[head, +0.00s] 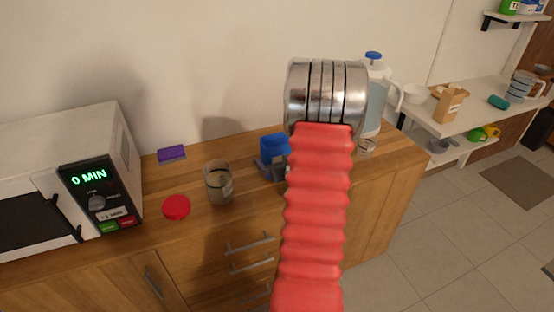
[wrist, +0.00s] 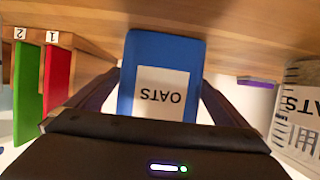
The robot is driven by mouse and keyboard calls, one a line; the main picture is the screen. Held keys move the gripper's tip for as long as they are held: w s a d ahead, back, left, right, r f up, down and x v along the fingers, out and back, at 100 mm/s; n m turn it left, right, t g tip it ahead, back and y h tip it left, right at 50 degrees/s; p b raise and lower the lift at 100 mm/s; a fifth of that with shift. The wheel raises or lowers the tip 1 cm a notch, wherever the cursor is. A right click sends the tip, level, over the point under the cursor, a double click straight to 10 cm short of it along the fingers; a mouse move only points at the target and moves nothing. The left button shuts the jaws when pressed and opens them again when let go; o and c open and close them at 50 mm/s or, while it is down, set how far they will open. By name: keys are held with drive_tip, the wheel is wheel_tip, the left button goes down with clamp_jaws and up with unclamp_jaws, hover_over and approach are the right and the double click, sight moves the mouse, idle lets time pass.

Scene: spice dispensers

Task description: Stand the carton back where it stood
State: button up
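The blue carton (wrist: 142,52) with a pale OATS label is between the fingers of my gripper (wrist: 161,88) in the wrist view. The fingers lie against both its sides, shut on it. The label reads upside down in that view, and the carton's base end is by the wooden counter. In the head view the blue carton (head: 274,145) shows upright over the counter (head: 250,207), left of my red arm, which hides part of it. I cannot tell whether its base touches the wood.
A glass jar (head: 219,184) stands left of the carton, with a red lid (head: 176,207) and a purple sponge (head: 172,153) farther left. A microwave (head: 75,165) fills the left end.

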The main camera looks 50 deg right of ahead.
drive_tip(key=shift+r, duration=0.15)
drive_tip(key=v, duration=1.2)
idle(0.9)
drive_tip(key=w+a+r+n+g+y, duration=0.15)
drive_tip(key=w+a+r, duration=0.35)
drive_tip(key=a, duration=0.5)
drive_tip(key=w+a+r+n+g, duration=0.1)
drive_tip(key=w+a+r+g, duration=0.15)
drive_tip(key=a+r, duration=0.5)
drive_tip(key=s+a+n+y, duration=0.1)
drive_tip(key=s+a, duration=0.3)
drive_tip(key=a, duration=0.4)
drive_tip(key=s+a+r+n+g+y, duration=0.1)
drive_tip(key=s+a+y, duration=0.1)
drive_tip(key=a, duration=0.7)
drive_tip(key=s+a+r+n+g+y, duration=0.1)
drive_tip(key=s+a+y, duration=0.1)
drive_tip(key=s+a, duration=0.3)
drive_tip(key=a, duration=0.4)
drive_tip(key=shift+s+a+r+n, duration=0.2)
drive_tip(key=shift+s+r+n, duration=0.05)
drive_tip(key=shift+s+n, duration=0.1)
